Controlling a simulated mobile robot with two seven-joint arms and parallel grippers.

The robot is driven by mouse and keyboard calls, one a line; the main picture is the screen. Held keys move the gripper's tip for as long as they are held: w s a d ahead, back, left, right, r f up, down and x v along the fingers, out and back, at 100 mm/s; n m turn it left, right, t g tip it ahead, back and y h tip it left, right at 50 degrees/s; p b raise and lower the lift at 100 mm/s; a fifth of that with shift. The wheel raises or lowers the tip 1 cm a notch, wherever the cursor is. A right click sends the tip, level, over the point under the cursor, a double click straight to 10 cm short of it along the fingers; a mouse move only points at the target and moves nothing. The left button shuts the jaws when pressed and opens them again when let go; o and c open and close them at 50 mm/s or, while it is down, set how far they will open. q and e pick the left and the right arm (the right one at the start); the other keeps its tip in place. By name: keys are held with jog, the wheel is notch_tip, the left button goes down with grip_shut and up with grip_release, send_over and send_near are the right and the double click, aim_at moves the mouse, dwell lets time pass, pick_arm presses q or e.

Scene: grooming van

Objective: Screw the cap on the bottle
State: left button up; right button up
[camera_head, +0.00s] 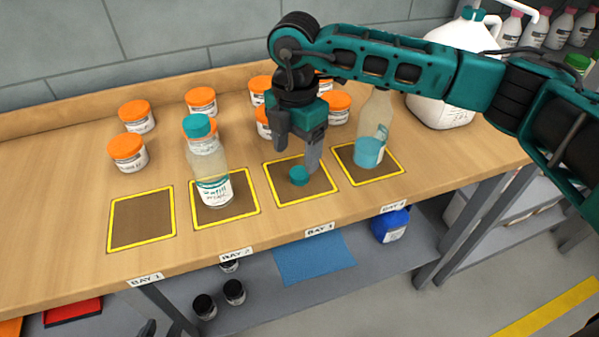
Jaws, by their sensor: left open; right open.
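A small teal cap (298,177) lies in the yellow-framed square of bay 3 (323,188). My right gripper (297,154) points down just above the cap, its fingers apart and nothing seen between them. I cannot tell whether a fingertip touches the cap. A clear bottle (376,115) with a teal band low down stands in bay 4; its top is hidden behind my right arm. Another clear bottle (208,165) labelled "Refill" stands upright in bay 2 with a teal cap (197,126) on top. My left gripper is not in view.
Several orange-lidded jars (128,152) stand along the back of the wooden bench (60,200). Bay 1 (141,219) is empty. A white jug (445,100) stands at the back right. The lower shelf holds a blue container (390,227) and dark-capped bottles (205,307).

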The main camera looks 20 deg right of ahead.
aim_at(299, 172)
jog(key=f, duration=0.5)
jog(key=shift+d+f, duration=0.1)
jog(key=shift+d, duration=0.25)
jog(key=shift+w, duration=0.1)
jog(key=shift+c, duration=0.5)
jog(key=c, duration=1)
notch_tip(299, 172, up, 20)
jog(key=shift+r, duration=0.1)
